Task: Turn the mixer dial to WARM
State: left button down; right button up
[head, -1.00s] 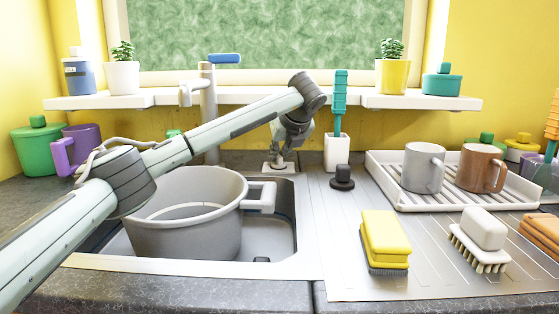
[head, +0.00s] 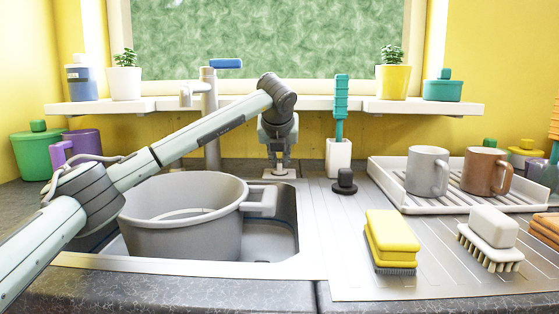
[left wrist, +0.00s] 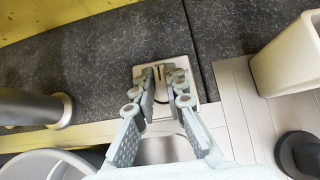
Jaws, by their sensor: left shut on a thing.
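The mixer dial's pale square plate (head: 267,174) lies on the dark counter behind the sink, right of the tap. My left gripper (head: 279,168) points straight down over its middle. In the left wrist view the plate (left wrist: 184,61) shows under the fingers of my left gripper (left wrist: 160,82). The fingers are closed in on the dial at the plate's centre, and they hide most of it. I cannot read the marks or make out which setting it points to. My right gripper is in neither view.
A grey pot (head: 185,232) sits in the sink. The tap (head: 210,120) with a blue lever stands left of the dial. A white brush holder (head: 338,158) and black stopper (head: 345,182) stand to its right. A dish rack (head: 455,197) is further right.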

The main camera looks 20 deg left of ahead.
pick_arm(q)
jog(key=c, duration=1.6)
grip_release()
jog(key=shift+o, duration=0.2)
jog(key=v, duration=1.2)
